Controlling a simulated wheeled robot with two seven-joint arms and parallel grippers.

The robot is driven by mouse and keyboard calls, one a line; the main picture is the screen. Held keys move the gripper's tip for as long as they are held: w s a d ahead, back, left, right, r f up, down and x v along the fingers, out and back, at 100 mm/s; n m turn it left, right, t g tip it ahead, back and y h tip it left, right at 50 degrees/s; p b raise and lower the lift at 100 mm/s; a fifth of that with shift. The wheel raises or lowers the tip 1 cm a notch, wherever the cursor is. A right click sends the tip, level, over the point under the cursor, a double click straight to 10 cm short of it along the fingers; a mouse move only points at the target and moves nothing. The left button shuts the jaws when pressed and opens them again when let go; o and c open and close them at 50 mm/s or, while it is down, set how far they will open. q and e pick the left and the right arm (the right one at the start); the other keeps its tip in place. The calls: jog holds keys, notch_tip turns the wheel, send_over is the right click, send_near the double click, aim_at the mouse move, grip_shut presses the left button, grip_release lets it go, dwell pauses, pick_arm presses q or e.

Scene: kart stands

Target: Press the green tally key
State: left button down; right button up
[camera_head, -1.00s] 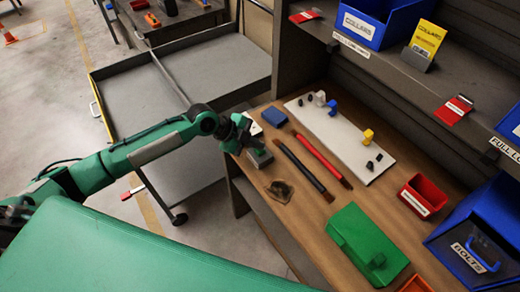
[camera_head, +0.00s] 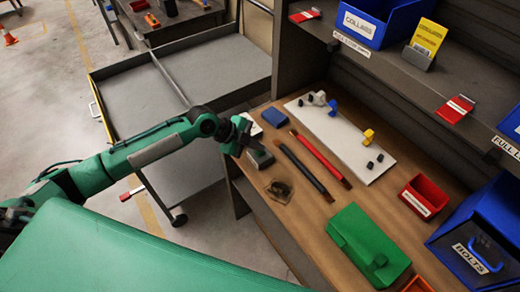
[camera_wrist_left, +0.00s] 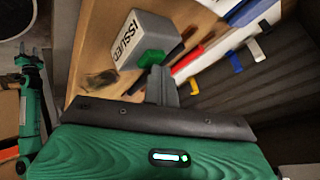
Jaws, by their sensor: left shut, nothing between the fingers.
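The green tally key (camera_wrist_left: 151,58) sits on a grey block marked ISSUED (camera_wrist_left: 144,33) in the left wrist view. A green arm part with dark tips at the wrist view's left is probably my right gripper (camera_wrist_left: 30,61).
A red marker (camera_head: 320,158) and a dark marker (camera_head: 302,170) lie right of the block. A blue block (camera_head: 274,117) is behind it, and a white board (camera_head: 340,138) with pegs lies beyond. A green case (camera_head: 368,243) and red bin (camera_head: 424,196) are farther right.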

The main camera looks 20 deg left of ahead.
aim_at(256, 152)
pick_arm(q)
jog(key=shift+r+p, duration=0.55)
jog(key=shift+r, duration=0.35)
jog(key=shift+r, duration=0.1)
jog(key=shift+r+p, duration=1.7)
jog(key=shift+r, duration=0.75)
